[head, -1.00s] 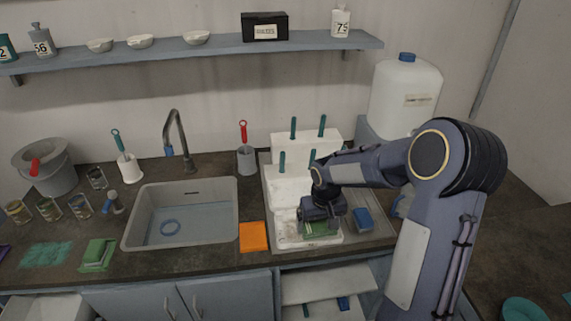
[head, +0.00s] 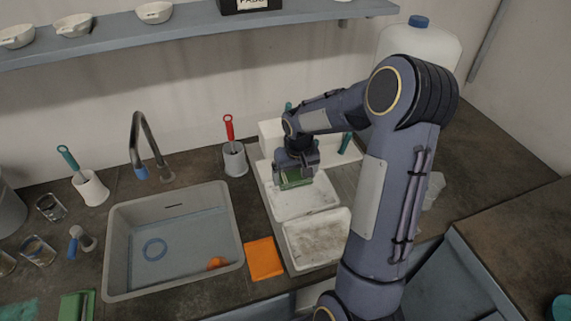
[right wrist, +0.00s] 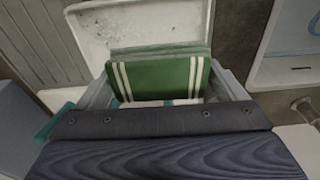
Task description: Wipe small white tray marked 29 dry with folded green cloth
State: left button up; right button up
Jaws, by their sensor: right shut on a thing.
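My right gripper (head: 296,178) is shut on a folded green cloth (head: 295,181) over the farther of two white trays (head: 305,206) right of the sink. In the right wrist view the cloth (right wrist: 155,75) has white stripes, and speckled white tray surface (right wrist: 140,22) shows beyond it. I cannot tell whether the cloth touches the tray. The nearer white tray (head: 320,240) looks speckled grey. No number is readable on either tray. My left gripper is not in view.
A sink (head: 170,240) with a blue ring lies to the left. An orange cloth (head: 264,259) lies between sink and trays. A grey holder (head: 234,160) with a red-handled tool stands behind. Another green cloth (head: 76,306) lies at front left.

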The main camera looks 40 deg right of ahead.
jog(key=shift+f+b, duration=2)
jog(key=shift+f, duration=0.95)
